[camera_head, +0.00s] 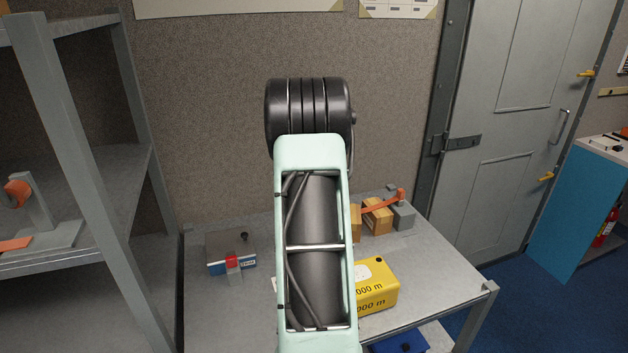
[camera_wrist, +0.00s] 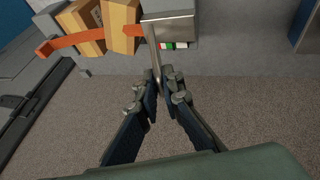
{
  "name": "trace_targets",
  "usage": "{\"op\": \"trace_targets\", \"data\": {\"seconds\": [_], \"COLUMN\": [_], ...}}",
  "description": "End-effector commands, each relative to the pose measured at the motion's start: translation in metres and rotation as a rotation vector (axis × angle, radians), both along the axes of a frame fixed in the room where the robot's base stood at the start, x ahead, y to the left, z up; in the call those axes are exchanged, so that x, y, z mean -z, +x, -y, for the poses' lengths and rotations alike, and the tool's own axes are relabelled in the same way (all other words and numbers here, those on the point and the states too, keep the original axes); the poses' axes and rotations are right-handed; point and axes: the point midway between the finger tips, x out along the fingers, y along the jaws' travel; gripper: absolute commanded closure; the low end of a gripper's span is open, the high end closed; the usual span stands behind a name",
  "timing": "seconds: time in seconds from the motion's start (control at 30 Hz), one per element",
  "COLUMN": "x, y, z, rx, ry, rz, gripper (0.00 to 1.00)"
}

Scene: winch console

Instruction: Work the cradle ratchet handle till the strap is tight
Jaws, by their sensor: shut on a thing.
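The ratchet handle (camera_wrist: 153,48), a thin metal bar, sticks out from the silver ratchet body (camera_wrist: 170,30) in the wrist view. My gripper (camera_wrist: 157,84) is shut on the handle's free end, a finger on either side. In the head view my own arm hides the gripper, the handle and the ratchet. The orange strap (camera_wrist: 90,38) runs from the ratchet across wooden blocks (camera_wrist: 122,25) of the cradle to the far side. The strap also shows in the head view (camera_head: 381,203), ending at a grey block (camera_head: 403,216). I cannot tell how tight it is.
The cradle stands at the back of a grey table (camera_head: 430,255) by the wall. A yellow box (camera_head: 376,284) and a blue-grey box (camera_head: 230,250) with a red-topped switch (camera_head: 233,262) are on it. Shelves (camera_head: 75,130) stand left; a grey door (camera_head: 510,120) is right.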

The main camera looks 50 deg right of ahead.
Motion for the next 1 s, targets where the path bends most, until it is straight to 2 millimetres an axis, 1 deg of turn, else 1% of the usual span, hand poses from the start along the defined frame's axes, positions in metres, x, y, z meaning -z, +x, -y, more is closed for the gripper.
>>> {"op": "trace_targets", "data": {"seconds": [0.4,0.8,0.83,0.97,1.0], "x": [-0.001,-0.002,-0.002,-0.003,-0.003], "y": [-0.007,-0.008,-0.008,-0.008,-0.008], "z": [0.01,0.013,0.013,0.013,0.012], "rx": [-0.006,-0.004,-0.003,-0.003,-0.003], "ry": [-0.003,-0.008,-0.009,-0.008,-0.007], "rz": [-0.01,-0.009,-0.01,-0.009,-0.009], "gripper": [1.0,1.0,0.92,0.78,0.76]}}
